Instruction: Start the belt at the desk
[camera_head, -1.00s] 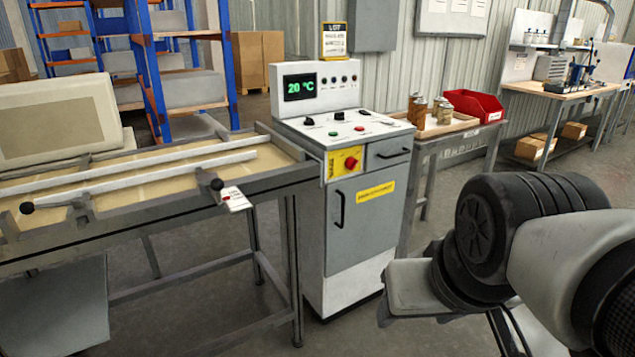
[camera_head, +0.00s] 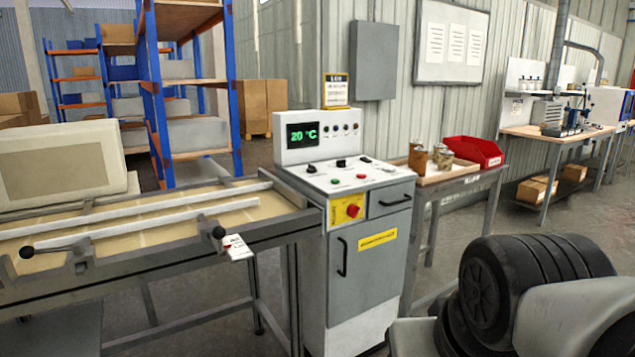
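The control desk (camera_head: 322,259) is a grey cabinet in the middle of the head view. Its sloped white top (camera_head: 373,171) carries black knobs, a green button (camera_head: 335,181) and a red button (camera_head: 362,176). The upright panel shows "20 °C" in green on a display (camera_head: 303,135), with a row of small knobs or lamps beside it. A red knob (camera_head: 353,210) sits on a yellow plate on the front. The belt table (camera_head: 150,232) with pale rails joins the desk on the left. My arm fills the lower right; my gripper's fingers are not in view.
A side table (camera_head: 461,177) right of the desk holds jars (camera_head: 443,157) and a red bin (camera_head: 473,151). A white tag (camera_head: 237,247) hangs at a lever on the belt table. A workbench (camera_head: 557,133) stands farther right. Blue-orange shelving (camera_head: 192,155) stands behind.

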